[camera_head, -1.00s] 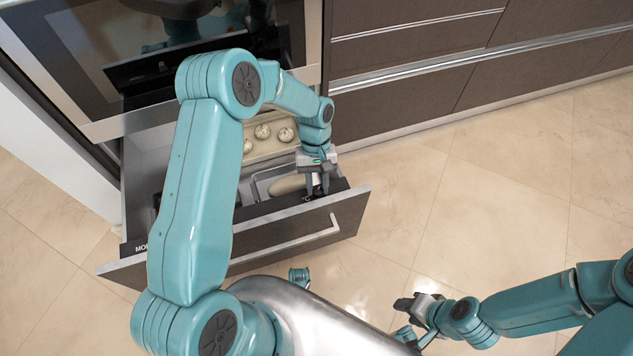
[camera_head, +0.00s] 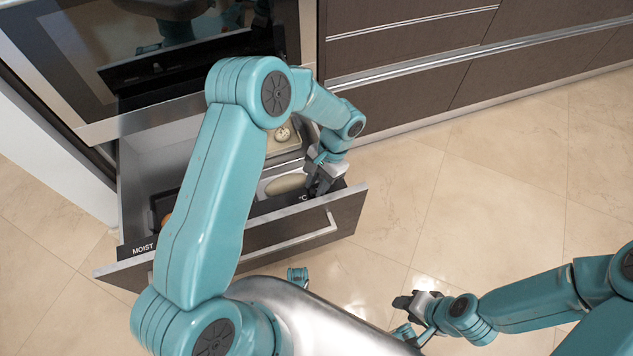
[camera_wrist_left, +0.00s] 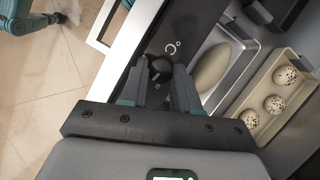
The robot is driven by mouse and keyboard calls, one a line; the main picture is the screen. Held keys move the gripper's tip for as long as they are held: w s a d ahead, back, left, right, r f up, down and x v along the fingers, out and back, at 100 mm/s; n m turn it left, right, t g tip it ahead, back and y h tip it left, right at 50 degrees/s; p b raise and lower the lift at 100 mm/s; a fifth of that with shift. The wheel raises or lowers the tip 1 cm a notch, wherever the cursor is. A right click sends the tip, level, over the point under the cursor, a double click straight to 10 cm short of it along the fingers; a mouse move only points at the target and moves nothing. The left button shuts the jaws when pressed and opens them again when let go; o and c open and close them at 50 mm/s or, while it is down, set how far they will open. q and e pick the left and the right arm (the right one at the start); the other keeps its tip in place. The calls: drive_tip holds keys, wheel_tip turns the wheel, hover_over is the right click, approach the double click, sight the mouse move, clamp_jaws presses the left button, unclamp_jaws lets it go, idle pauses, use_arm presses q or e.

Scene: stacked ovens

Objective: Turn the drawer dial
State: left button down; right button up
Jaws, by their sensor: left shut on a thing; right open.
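The drawer (camera_head: 290,240) is pulled open below the oven. A black control strip with "MOIST" and "°C" markings runs along its front top edge. The black drawer dial (camera_wrist_left: 160,70) sits on this strip beside the °C mark in the left wrist view. My left gripper (camera_head: 316,190) points down at the right end of the strip. In the wrist view its two fingers (camera_wrist_left: 158,78) are shut on the dial, one on each side. In the head view the fingers hide the dial. My right gripper (camera_head: 408,303) is open and empty over the floor, away from the drawer.
Inside the drawer are a metal tray with a pale loaf (camera_wrist_left: 212,68) and a beige tray with several speckled round items (camera_wrist_left: 274,104). The drawer's bar handle (camera_head: 300,240) is on its front. The oven (camera_head: 150,60) stands above. Open tiled floor lies to the right.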

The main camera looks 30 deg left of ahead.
use_arm(q)
drive_tip(key=shift+s+d+m+y, duration=0.1)
drive_tip(key=shift+m+y, duration=0.6)
drive_tip(key=shift+m, duration=1)
drive_tip(key=shift+t, duration=0.3)
drive_tip(key=c, duration=1.1)
unclamp_jaws()
